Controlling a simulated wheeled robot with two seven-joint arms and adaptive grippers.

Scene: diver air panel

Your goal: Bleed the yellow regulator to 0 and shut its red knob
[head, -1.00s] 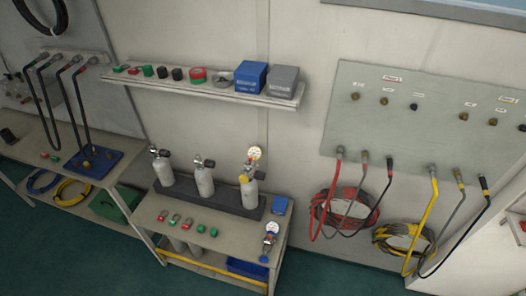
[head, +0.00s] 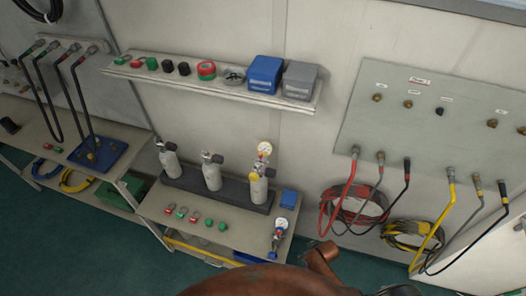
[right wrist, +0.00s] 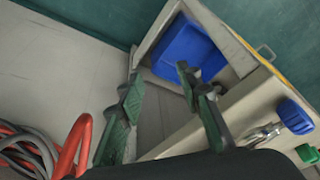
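Small red-topped pieces (head: 182,212) lie on the bench. My right gripper (right wrist: 158,88) is open and empty in the right wrist view, near the bench's end, with green finger pads apart. My left gripper is not in view.
A second gauge assembly (head: 280,228) with a blue knob sits at the bench's right front. A blue bin (right wrist: 187,48) is below. Red hoses (head: 350,185) hang from the wall panel (head: 430,115) at right. A shelf (head: 210,88) with boxes runs above.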

